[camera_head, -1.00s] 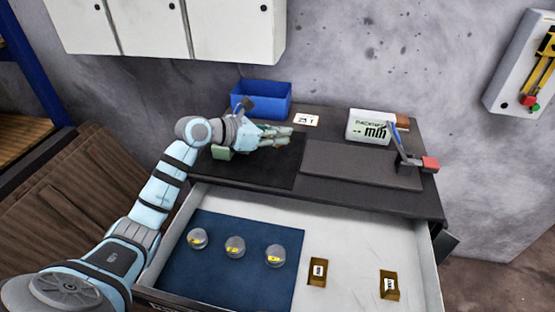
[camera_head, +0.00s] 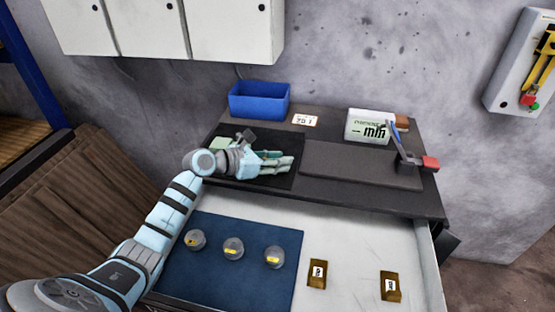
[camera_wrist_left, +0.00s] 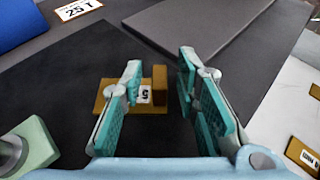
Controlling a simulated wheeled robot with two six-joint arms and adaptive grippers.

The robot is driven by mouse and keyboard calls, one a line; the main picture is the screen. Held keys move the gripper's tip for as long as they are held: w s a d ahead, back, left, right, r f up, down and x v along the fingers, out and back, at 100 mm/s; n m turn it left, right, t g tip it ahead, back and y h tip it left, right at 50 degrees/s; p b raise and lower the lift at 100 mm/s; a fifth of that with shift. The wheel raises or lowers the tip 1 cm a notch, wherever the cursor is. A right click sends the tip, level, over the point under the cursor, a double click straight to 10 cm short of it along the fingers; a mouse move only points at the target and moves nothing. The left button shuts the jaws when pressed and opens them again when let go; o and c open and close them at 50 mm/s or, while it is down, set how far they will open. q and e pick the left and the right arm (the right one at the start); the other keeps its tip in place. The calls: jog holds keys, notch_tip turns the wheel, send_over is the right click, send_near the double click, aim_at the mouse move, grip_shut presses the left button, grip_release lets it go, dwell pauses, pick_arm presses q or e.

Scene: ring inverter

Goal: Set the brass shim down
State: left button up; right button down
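The brass shim (camera_wrist_left: 153,98) is a stepped brass piece with a white label, on the black mat (camera_wrist_left: 75,75) in the left wrist view. My left gripper (camera_wrist_left: 160,62) is open around it. One finger covers part of the shim's left side, and a gap shows between the shim and the right finger. In the head view my left gripper (camera_head: 285,163) is low over the black mat, and the shim cannot be made out there. My right gripper is not in view.
The open drawer holds a blue liner (camera_head: 265,285) with three clear round pieces, and two brass pieces (camera_head: 317,273) (camera_head: 390,286). A blue bin (camera_head: 259,101), a white box (camera_head: 368,127) and a red-ended lever (camera_head: 430,163) stand on the bench. A pale green block (camera_wrist_left: 30,147) is near my gripper.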

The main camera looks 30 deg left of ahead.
pick_arm(q)
jog(key=shift+r, duration=0.3)
jog(key=v, duration=1.1)
jog(key=shift+s+a+p, duration=0.2)
jog(key=shift+s+p, duration=0.05)
jog(key=shift+p, duration=0.05)
jog(key=shift+s+r, duration=0.1)
jog(key=shift+r, duration=0.05)
